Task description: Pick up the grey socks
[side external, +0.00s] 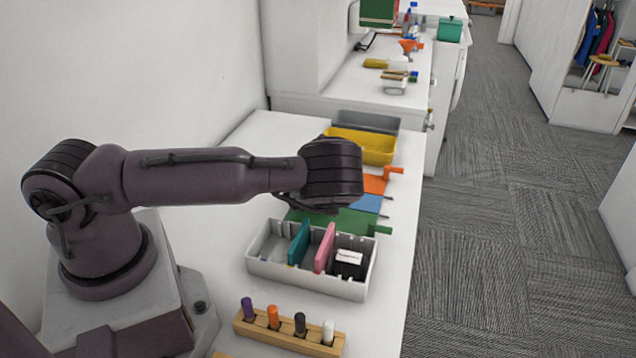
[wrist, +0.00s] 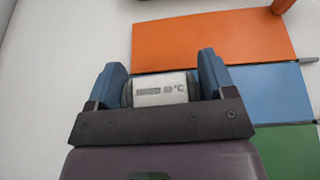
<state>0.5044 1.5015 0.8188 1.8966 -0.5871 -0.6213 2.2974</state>
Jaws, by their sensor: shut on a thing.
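My gripper (wrist: 160,76) is shut on a small bundle with a pale printed band, which I take to be the grey socks (wrist: 160,90). Only the band and narrow dark grey edges show between the two blue fingers. In the side external view the end of my arm is above the work table, and the fingers and the socks are hidden there. Below it a light grey box (side external: 306,283) has a teal divider (side external: 299,243) and a pink divider (side external: 324,249). A black bundle with a white label (side external: 348,265) lies in its right compartment.
Orange (side external: 374,184), blue (side external: 367,203) and green (side external: 350,222) flat sheets lie behind the box. Beyond them stand a yellow bin (side external: 374,149) and a grey bin (side external: 367,122). A wooden rack (side external: 290,335) with coloured pegs is in front. The table's right edge drops to carpet.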

